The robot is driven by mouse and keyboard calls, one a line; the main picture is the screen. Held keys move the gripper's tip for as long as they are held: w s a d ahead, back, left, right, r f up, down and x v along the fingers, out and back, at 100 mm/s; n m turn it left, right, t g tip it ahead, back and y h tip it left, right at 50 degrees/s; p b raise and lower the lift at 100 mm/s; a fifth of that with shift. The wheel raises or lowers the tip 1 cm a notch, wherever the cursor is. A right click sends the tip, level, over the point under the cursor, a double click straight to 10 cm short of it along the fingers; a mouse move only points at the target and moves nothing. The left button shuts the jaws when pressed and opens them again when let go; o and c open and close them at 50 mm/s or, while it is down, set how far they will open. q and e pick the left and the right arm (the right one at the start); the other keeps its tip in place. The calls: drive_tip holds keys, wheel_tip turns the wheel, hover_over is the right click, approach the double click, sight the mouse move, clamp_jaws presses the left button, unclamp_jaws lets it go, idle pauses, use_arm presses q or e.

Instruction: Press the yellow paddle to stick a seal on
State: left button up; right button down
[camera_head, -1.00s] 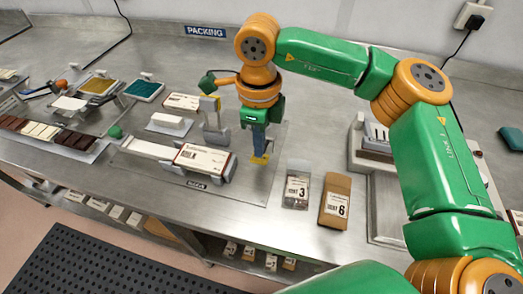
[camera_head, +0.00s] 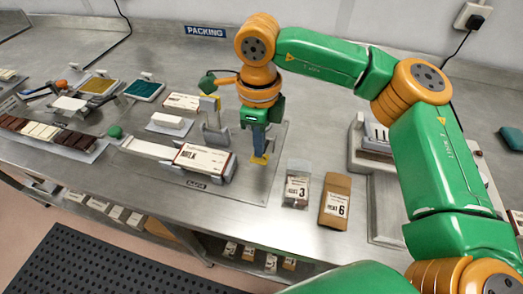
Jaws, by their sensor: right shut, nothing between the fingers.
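The yellow paddle (camera_head: 260,159) is low at the right side of the grey sealing fixture. My right gripper (camera_head: 259,150) points down with its fingers shut and empty, its tips at the paddle; I cannot tell how firmly they touch, and they hide part of it. A white carton marked MILK (camera_head: 203,160) lies in the fixture, left of the paddle. A grey post (camera_head: 216,132) with a yellow top stands behind the carton. No seal can be made out on the carton. My left gripper is not in view.
Two small packs, marked 3 (camera_head: 297,188) and 6 (camera_head: 335,202), stand right of the paddle. A grey machine (camera_head: 372,138) is farther right, partly behind my right arm. Chocolate bars (camera_head: 45,133) and coloured pads (camera_head: 143,89) lie at left.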

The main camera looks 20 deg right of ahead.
sight(260, 160)
drive_tip(key=shift+f, duration=0.1)
drive_tip(key=shift+s+f+b, duration=0.1)
drive_tip(key=shift+f+b, duration=2.55)
drive_tip(key=shift+f, duration=0.25)
drive_tip(key=shift+r+p, duration=4)
drive_tip(key=shift+r, duration=1.05)
